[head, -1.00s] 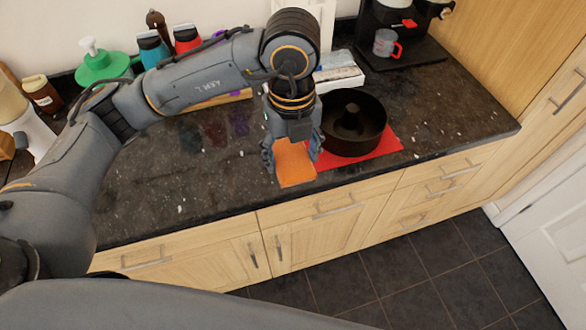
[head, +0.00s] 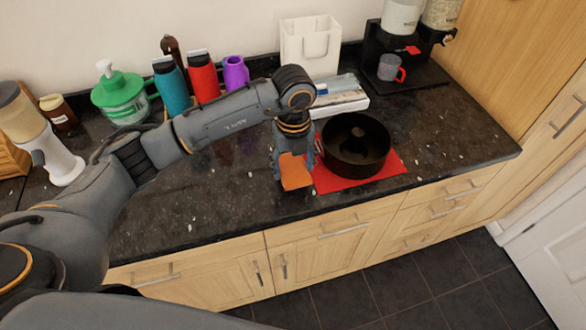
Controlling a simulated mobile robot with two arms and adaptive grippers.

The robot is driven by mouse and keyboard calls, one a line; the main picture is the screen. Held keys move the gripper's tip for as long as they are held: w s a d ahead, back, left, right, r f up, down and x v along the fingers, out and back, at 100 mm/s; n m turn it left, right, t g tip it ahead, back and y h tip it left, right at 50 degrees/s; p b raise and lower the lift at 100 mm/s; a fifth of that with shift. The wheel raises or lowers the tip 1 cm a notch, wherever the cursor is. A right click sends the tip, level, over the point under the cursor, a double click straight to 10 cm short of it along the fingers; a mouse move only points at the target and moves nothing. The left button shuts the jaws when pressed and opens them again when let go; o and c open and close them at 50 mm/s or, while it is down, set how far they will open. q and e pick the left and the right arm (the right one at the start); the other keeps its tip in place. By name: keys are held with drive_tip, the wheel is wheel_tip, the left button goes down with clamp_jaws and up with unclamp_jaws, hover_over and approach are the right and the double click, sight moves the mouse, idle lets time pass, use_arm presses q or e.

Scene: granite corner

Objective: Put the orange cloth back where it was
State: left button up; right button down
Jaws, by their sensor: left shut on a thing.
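The orange cloth (head: 296,176) is below my left gripper (head: 294,160), near the front edge of the dark counter and at the left of the red mat. My left gripper points down and is shut on the cloth, with its fingers hiding part of it. The cloth looks small and bunched; whether its lower edge touches the counter I cannot tell. My right gripper is not in view.
Several bottles, including a red one (head: 203,76), stand behind my arm. A coffee machine (head: 412,72) is at the back right. The counter's left front is clear.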

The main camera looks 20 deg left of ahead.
sight(293, 167)
use_arm(q)
drive_tip(key=shift+w+a+f, duration=0.15)
drive_tip(key=shift+w+f, duration=0.05)
drive_tip(key=shift+f, duration=0.1)
wheel_tip(293, 167, down, 2)
drive_tip(key=shift+f+p, duration=0.1)
drive_tip(key=shift+p, duration=0.85)
drive_tip(key=shift+f, duration=0.65)
drive_tip(key=o, duration=1.1)
